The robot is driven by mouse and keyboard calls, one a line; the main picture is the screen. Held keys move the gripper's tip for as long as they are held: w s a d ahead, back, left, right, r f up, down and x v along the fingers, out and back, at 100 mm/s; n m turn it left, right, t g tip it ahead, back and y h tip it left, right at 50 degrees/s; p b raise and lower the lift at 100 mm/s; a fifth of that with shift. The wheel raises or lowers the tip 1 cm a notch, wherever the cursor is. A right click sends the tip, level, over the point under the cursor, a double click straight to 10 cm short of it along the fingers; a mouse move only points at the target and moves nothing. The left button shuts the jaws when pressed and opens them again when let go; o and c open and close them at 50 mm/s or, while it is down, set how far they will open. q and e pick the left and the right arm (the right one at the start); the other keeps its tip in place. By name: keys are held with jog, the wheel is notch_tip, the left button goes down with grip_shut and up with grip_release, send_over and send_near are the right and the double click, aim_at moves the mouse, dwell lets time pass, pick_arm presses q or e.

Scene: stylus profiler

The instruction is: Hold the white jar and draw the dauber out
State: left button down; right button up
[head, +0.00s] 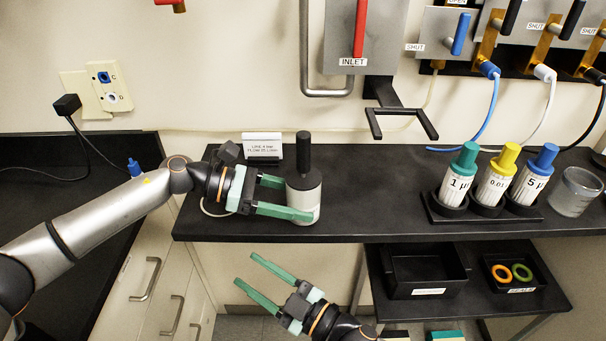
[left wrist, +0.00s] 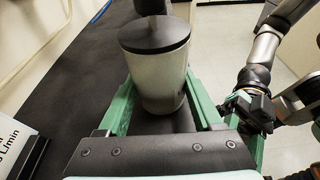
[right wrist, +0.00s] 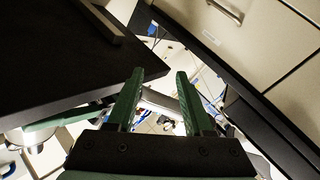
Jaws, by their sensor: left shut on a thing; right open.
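The white jar (head: 306,198) stands upright near the front edge of the dark shelf, with a black lid on top. The dauber's black handle (head: 303,152) rises upright from the lid, so the dauber is seated in the jar and its lower end is hidden. My left gripper (head: 298,199) is shut on the jar, one green finger on each side. The left wrist view shows the jar (left wrist: 160,82) between the fingers and part of the black handle (left wrist: 150,6) at the top edge. My right gripper (head: 245,270) is open and empty, below and in front of the shelf edge.
A small white sign (head: 262,146) stands behind the jar. A black rack (head: 470,213) of capped bottles and a clear cup (head: 575,192) stand to the right. A black bracket (head: 400,122) hangs on the wall. A lower shelf holds black trays (head: 428,271).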

jog(key=s+a+r+n+g+y, duration=0.4)
jog(key=s+a+r+n+g, duration=0.5)
jog(key=r+n+g, duration=0.5)
notch_tip(320, 180, up, 18)
jog(key=f+n+t+h, duration=0.1)
jog(key=n+t+h, duration=0.5)
jog(key=n+h, duration=0.85)
send_over(306, 137)
jog(key=s+d, duration=0.1)
jog(key=s, duration=0.1)
jog(key=m+h, duration=0.3)
jog(key=h, duration=0.1)
jog(key=shift+y, duration=0.25)
jog(key=x, duration=0.8)
jog(key=shift+w+f, duration=0.2)
jog(key=shift+w, duration=0.05)
